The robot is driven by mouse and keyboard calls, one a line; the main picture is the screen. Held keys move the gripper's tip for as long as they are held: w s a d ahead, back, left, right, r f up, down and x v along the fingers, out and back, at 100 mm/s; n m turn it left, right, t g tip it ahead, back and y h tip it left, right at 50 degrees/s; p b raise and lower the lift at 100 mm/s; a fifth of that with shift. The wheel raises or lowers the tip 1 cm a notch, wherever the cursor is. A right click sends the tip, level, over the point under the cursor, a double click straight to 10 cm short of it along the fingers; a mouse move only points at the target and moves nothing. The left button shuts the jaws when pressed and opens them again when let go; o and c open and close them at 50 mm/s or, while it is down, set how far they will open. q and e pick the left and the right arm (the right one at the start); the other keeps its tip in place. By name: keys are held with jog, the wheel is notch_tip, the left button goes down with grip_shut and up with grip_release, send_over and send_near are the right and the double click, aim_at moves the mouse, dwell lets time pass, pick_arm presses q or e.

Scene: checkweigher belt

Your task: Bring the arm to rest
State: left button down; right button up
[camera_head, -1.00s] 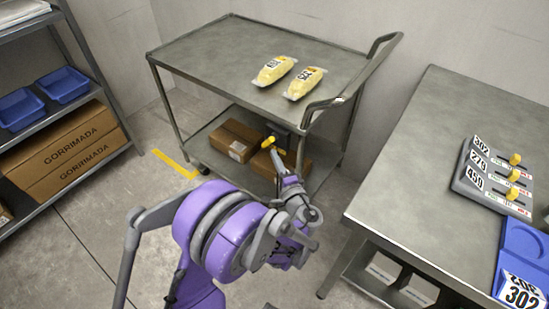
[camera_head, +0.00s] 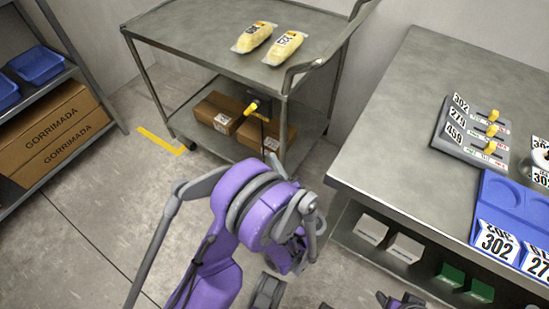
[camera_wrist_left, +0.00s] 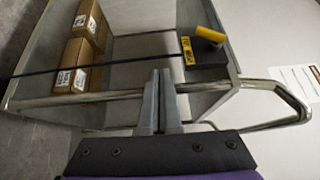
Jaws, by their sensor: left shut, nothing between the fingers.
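My left arm rises from the bottom of the head view, its purple joint in front of the floor between the cart and the right table. The left gripper is mostly hidden behind that joint in the head view. In the left wrist view the left gripper (camera_wrist_left: 160,76) has its two grey fingers together with nothing between them. They overlap the cart's metal rail (camera_wrist_left: 115,97) in that picture; whether they touch it I cannot tell. My right gripper is not clearly visible.
The steel cart (camera_head: 205,50) carries two yellow packs (camera_head: 254,37) on top and cartons (camera_head: 218,112) below, beside a yellow-handled lever (camera_head: 252,107). The right table (camera_head: 400,120) holds a grey numbered panel (camera_head: 465,135) and blue trays (camera_head: 500,205). A shelf rack stands left.

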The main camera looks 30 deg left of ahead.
dwell(0.3)
pick_arm(q)
jog(key=s+a+n+g+h, duration=0.4)
jog(key=s+g+h, duration=0.2)
jog(key=s, duration=0.2)
jog(key=s+d+r+n+h, duration=0.2)
jog(key=s+d+n+h, duration=0.2)
jog(key=s+d+h, duration=0.75)
notch_tip(320, 180, up, 27)
jog(key=s+a+y+p, duration=0.1)
jog(key=y+p, duration=0.2)
jog(key=p, duration=2.1)
jog(key=shift+s+a, duration=0.15)
jog(key=shift+a, duration=0.1)
pick_arm(e)
notch_tip(320, 180, up, 27)
jog(key=w+t, duration=0.1)
